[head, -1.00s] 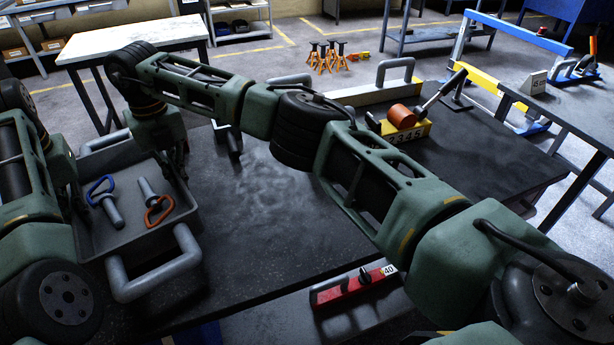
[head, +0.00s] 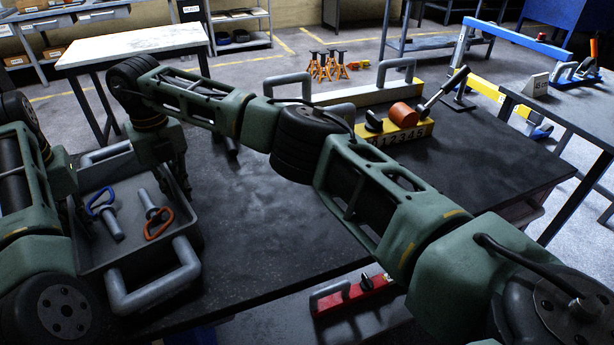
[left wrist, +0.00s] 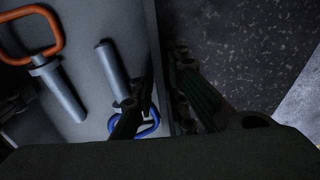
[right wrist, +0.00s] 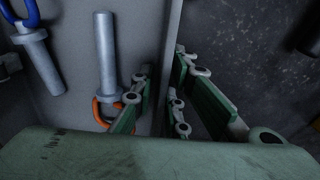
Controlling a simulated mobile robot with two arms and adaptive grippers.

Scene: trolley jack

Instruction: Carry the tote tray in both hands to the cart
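The grey tote tray (head: 190,238) is on the left of the dark bench, with a thick grey handle at its near end and another at its far end. In it lie two metal pins, one with a blue ring (head: 103,199) and one with an orange ring (head: 157,222). My left gripper (head: 76,210) is at the tray's left wall; in the left wrist view its fingers (left wrist: 158,90) are close on both sides of the wall. My right gripper (head: 180,180) straddles the right wall, its fingers (right wrist: 162,85) closed in around it. The exact contact is partly hidden.
On the bench (head: 285,225) stand a yellow numbered block (head: 400,133) with an orange cylinder and a long handled bar. A red tool (head: 352,292) lies low at the front. A pale-topped table (head: 135,45) and orange jack stands (head: 328,65) are behind. Open floor lies between.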

